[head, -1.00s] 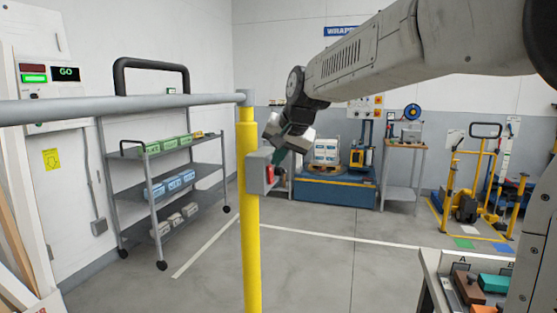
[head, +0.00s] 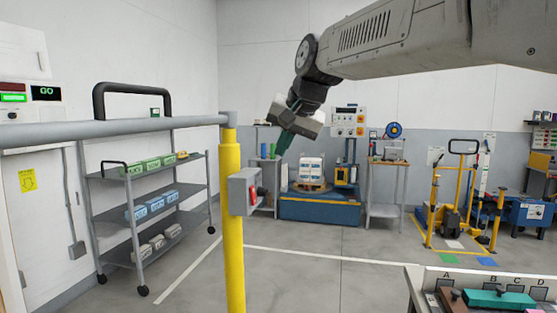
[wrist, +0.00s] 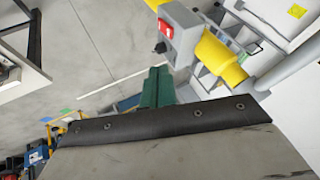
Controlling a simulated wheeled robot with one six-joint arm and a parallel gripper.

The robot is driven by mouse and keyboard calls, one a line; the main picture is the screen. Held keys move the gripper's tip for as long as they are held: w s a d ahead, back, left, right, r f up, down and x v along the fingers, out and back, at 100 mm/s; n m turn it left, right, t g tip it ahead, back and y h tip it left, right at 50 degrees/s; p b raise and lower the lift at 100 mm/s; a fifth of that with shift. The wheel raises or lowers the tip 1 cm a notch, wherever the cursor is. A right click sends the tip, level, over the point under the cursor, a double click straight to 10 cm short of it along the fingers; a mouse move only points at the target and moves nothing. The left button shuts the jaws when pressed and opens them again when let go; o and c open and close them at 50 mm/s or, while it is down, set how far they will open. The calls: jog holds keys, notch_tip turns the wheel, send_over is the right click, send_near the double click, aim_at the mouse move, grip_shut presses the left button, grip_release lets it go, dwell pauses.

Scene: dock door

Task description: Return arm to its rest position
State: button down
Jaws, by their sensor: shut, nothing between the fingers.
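My gripper (head: 283,143) hangs at the end of my raised arm, in the upper middle of the head view. Its green fingers point down and are shut with nothing between them. In the wrist view the shut fingers (wrist: 157,87) show beyond the dark edge of the wrist. In the head view the fingertips appear up and to the right of a grey box with a red part (head: 243,191) on a yellow post (head: 232,240), apart from it in the picture. The box also shows in the wrist view (wrist: 182,30).
A grey rail (head: 110,129) runs left from the post. A shelf cart (head: 150,195) with boxes stands behind it. A blue pallet machine (head: 320,208) and yellow-framed equipment (head: 455,200) stand farther back. A bench with lettered slots (head: 420,282) is at lower right. Floor between is open.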

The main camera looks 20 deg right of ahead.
jog(key=shift+s+r, duration=0.1)
jog(key=shift+r, duration=0.1)
dwell(0.4)
jog(key=s+f+n+g, duration=0.3)
jog(key=s+f, duration=0.9)
jog(key=s, duration=0.3)
jog(key=s+f+n+g+h, duration=0.1)
jog(key=s+f+n+g, duration=0.2)
jog(key=s+f, duration=0.9)
jog(key=s, duration=0.4)
jog(key=shift+s+a, duration=0.25)
jog(key=shift+a, duration=0.05)
